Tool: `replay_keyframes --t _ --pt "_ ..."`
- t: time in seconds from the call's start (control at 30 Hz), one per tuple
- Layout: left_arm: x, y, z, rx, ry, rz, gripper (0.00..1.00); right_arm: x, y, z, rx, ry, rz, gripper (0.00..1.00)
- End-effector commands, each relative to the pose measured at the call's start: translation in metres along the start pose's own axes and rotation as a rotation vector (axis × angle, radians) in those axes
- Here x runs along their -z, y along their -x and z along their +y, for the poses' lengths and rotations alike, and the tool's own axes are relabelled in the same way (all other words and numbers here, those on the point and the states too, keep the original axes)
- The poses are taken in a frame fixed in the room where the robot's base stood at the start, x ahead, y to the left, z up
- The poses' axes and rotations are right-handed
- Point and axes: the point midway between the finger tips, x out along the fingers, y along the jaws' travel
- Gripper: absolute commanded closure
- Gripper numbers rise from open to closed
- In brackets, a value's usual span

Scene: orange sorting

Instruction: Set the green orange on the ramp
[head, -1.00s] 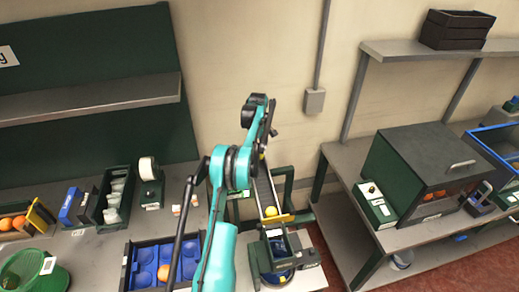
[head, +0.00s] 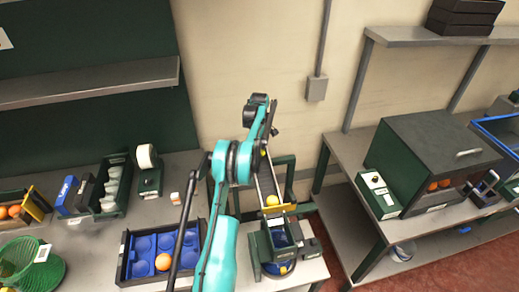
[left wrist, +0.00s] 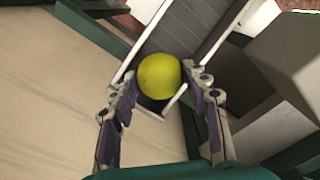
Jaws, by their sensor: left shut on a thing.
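The green orange (left wrist: 159,76), yellow-green, is between the fingertips of my left gripper (left wrist: 159,80) in the left wrist view. The gripper is shut on it. The orange is over the upper end of the ramp (left wrist: 190,35), a grey chute with pale side rails; I cannot tell whether it touches the surface. In the head view, only a bit of the green orange (head: 263,153) shows beside my arm, at the top of the ramp (head: 266,180). My right gripper is not in view.
A yellow-orange fruit (head: 272,200) sits low on the ramp by a yellow bar (head: 279,209). A dark tray with blue cups (head: 123,269) holds one orange. A green basket (head: 58,270) is at left. A dark green box (head: 420,150) stands on the right bench.

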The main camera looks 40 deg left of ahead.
Motion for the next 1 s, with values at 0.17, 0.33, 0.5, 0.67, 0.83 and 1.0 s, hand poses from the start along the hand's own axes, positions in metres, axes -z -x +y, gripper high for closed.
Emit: replay_keyframes --t 0.17,0.33,0.5,0.67,0.83,1.0 --pt "0.000 0.000 0.000 0.000 0.000 0.000 0.29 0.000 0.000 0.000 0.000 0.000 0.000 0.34" --pt "0.000 0.000 0.000 0.000 0.000 0.000 0.29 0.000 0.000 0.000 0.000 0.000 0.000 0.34" --pt "0.000 0.002 0.000 0.000 0.000 0.000 0.29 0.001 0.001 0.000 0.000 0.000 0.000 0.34" --pt "0.000 0.012 0.000 0.000 0.000 0.000 0.29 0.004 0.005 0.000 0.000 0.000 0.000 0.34" --pt "0.000 0.027 0.000 0.000 0.000 0.000 0.29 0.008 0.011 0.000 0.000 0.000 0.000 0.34" --pt "0.000 0.041 0.000 0.000 0.000 0.000 0.29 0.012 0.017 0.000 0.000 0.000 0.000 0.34"
